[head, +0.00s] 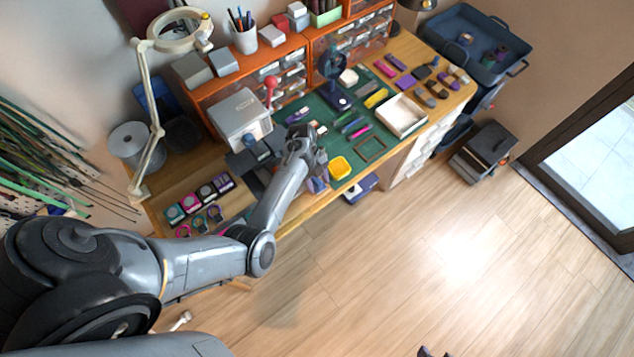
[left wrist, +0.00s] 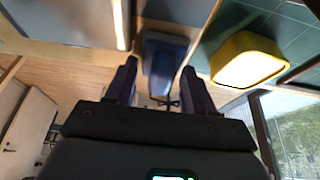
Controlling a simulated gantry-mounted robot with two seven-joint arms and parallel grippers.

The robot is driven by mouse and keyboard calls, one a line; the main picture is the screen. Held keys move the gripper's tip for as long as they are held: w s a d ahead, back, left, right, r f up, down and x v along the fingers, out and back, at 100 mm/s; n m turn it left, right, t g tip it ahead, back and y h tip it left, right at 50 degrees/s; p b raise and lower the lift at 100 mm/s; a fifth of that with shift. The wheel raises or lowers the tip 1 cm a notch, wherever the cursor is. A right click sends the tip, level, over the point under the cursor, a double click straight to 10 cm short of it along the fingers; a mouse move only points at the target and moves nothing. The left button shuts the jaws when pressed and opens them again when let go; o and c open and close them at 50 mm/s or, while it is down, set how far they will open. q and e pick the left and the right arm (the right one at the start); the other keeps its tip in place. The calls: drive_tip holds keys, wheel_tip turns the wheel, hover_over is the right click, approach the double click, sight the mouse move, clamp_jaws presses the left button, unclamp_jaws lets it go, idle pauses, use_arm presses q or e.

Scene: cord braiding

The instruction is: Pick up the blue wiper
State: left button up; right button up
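My left gripper (head: 314,168) reaches over the front edge of the workbench. In the left wrist view the left gripper (left wrist: 160,88) is open, its two dark fingers apart. A blue item (left wrist: 164,62), which looks like the blue wiper, shows beyond and between the fingertips, with a gap seen on both sides. In the head view a small blue-purple piece (head: 318,185) shows just below the gripper at the bench edge, partly hidden by it. A small dark shape (head: 430,352) at the bottom edge may be part of my right gripper; too little shows.
A yellow tray (head: 341,167) stands close to the right of the left gripper on the green mat (head: 372,143). A grey machine with a red-knobbed lever (head: 241,117) stands behind. A blue item (head: 361,188) lies below the bench edge. The floor in front is clear.

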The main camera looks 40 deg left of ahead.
sight(317, 180)
use_arm(q)
drive_tip(key=c, duration=0.7)
drive_tip(key=shift+r, duration=0.1)
drive_tip(key=shift+r+p, duration=2.5)
drive_tip(key=shift+r, duration=6.45)
